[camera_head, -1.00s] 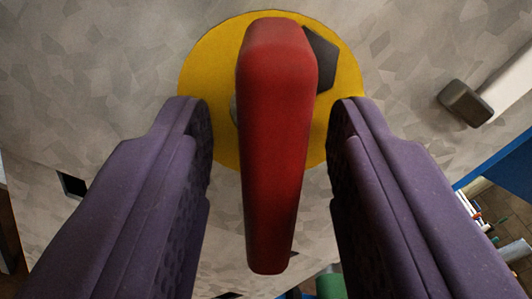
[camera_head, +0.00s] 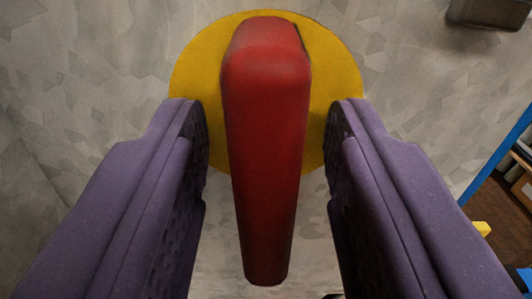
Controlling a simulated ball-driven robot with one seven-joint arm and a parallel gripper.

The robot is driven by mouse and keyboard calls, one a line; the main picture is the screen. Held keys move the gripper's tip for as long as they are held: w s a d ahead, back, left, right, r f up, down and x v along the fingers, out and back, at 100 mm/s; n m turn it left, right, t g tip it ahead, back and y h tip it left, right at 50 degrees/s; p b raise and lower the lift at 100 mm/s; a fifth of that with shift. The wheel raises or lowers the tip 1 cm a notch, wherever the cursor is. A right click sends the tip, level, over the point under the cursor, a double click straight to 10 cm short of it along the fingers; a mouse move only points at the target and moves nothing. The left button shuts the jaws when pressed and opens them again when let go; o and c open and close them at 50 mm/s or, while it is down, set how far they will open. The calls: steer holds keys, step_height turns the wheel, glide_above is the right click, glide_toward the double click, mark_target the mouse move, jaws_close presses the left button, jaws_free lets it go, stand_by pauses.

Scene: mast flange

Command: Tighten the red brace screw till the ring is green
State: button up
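The red brace screw (camera_head: 265,140) shows as a long red handle in the middle of the camera view, its wide end at the top and its narrow end toward the bottom. Behind it is a yellow ring (camera_head: 200,75) on a grey mottled surface. My gripper (camera_head: 268,115) has its two purple fingers on either side of the handle. A gap shows between each finger and the handle, so it is open and holds nothing. The handle hides the middle of the ring and the screw's shaft.
The grey mottled flange surface (camera_head: 80,70) fills most of the background. A dark block (camera_head: 488,14) sits at the top right. A blue bar (camera_head: 497,158) runs along the right edge, with shelf-like clutter beyond it.

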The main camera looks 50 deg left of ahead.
mark_target(268, 230)
steer(key=shift+v, duration=2.5)
